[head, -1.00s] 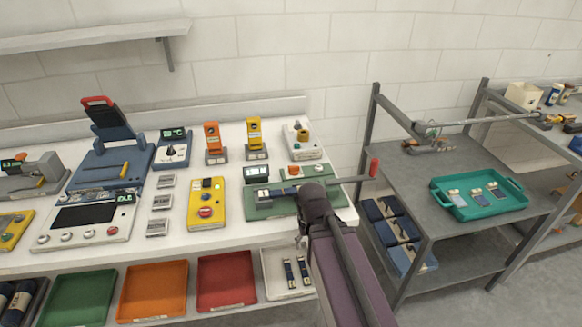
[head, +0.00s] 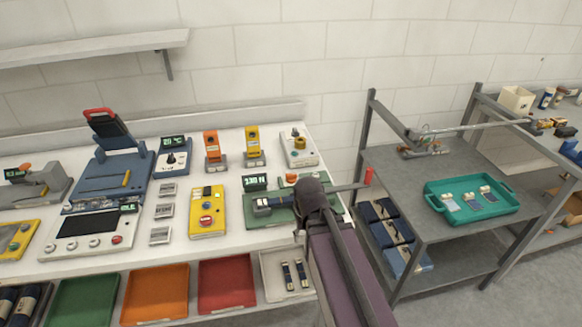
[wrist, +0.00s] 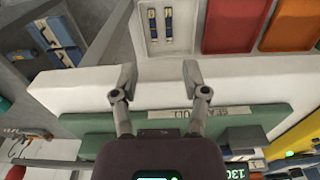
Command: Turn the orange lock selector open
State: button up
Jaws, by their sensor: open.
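In the head view a green-based fixture (head: 253,213) stands at the right end of the white bench, with a lever ending in a red grip (head: 368,177). An orange knob (head: 291,178), perhaps the lock selector, shows at its back, partly hidden by my arm. My gripper is hidden behind my own arm there. In the wrist view my gripper (wrist: 156,78) is open and empty, its fingers apart above the bench's front edge. The fixture's green base (wrist: 85,124) and a pale label (wrist: 212,114) lie just beyond them. The orange knob cannot be made out in the wrist view.
A white box with a yellow knob (head: 299,146) stands behind the fixture. A yellow button box (head: 206,220) is to its left. A dark display (head: 254,182) adjoins the fixture. Coloured trays sit below the bench. A grey rack holds a teal tray (head: 440,204) at right.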

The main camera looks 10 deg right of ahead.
aim_at(291, 174)
jog(key=w+r+m+p, duration=0.2)
jog(key=w+r, duration=0.1)
jog(key=w, duration=0.1)
jog(key=w+r+m+p, duration=0.3)
jog(key=w, duration=0.1)
jog(key=w+r+m+p, duration=0.3)
jog(key=w, duration=0.1)
jog(key=shift+w+d+r, duration=0.1)
jog(key=shift+d+r, duration=0.05)
jog(key=shift+d, duration=0.1)
jog(key=w+r+m+p, duration=0.8)
jog(key=w+m, duration=0.1)
jog(key=w, duration=0.4)
jog(key=shift+d+m, duration=0.3)
jog(key=shift+m, duration=0.1)
jog(key=shift+f, duration=0.25)
notch_tip(291, 174, down, 13)
jog(key=b, duration=1.3)
jog(key=shift+f, duration=0.2)
grip_shut()
